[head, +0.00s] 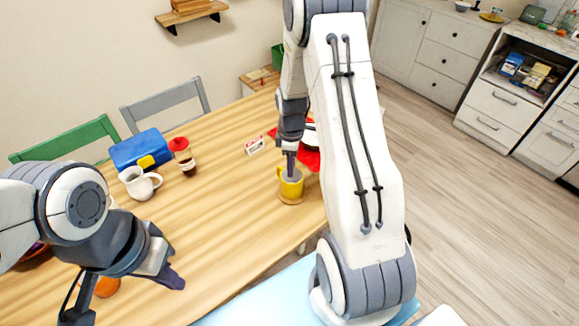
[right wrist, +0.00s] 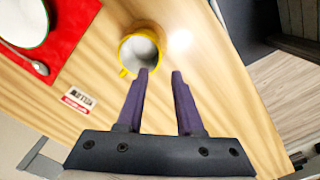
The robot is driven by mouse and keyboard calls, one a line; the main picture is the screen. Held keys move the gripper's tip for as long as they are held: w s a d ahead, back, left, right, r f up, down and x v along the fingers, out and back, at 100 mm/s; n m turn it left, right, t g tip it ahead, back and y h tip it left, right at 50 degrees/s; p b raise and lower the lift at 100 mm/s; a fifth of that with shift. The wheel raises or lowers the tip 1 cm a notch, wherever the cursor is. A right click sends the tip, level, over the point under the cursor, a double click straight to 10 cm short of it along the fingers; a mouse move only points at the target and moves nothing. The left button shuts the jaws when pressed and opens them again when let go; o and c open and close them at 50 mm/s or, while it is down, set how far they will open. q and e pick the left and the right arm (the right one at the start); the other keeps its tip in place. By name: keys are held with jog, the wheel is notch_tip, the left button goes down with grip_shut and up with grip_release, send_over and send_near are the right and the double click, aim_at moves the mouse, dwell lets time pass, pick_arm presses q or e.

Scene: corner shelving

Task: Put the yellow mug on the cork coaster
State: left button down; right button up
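The yellow mug (head: 292,189) stands upright near the table's right edge; in the right wrist view its open top and pale inside show (right wrist: 140,50). The cork coaster (head: 290,201) shows as a thin tan rim under the mug, which appears to rest on it. My right gripper (right wrist: 160,72) is open just over the mug's rim. One finger overlaps the rim in the picture and the other is outside it; I cannot tell whether they touch. My left gripper (head: 124,298) is open and empty over the near left of the table.
A white jug (head: 139,183), a blue box (head: 140,149) and a red-lidded jar (head: 184,158) stand at the table's left. A small box (head: 255,145) lies near a red napkin (right wrist: 72,22) with a plate. An orange item (head: 106,287) is by my left gripper. The table's middle is clear.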

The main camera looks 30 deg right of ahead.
jog(key=s+a+r, duration=0.4)
jog(key=a+r, duration=0.7)
jog(key=a, duration=0.5)
jog(key=s+a+r+m, duration=0.1)
jog(key=s+a+r, duration=0.1)
jog(key=s, duration=0.4)
jog(key=s+a+r+m, duration=0.1)
jog(key=s+a+r, duration=0.2)
jog(key=s, duration=0.4)
jog(key=s+a+r+m+y, duration=0.1)
jog(key=s+a+r, duration=0.1)
jog(key=s+a, duration=0.3)
jog(key=shift+s+r, duration=0.15)
jog(key=shift+s, duration=0.65)
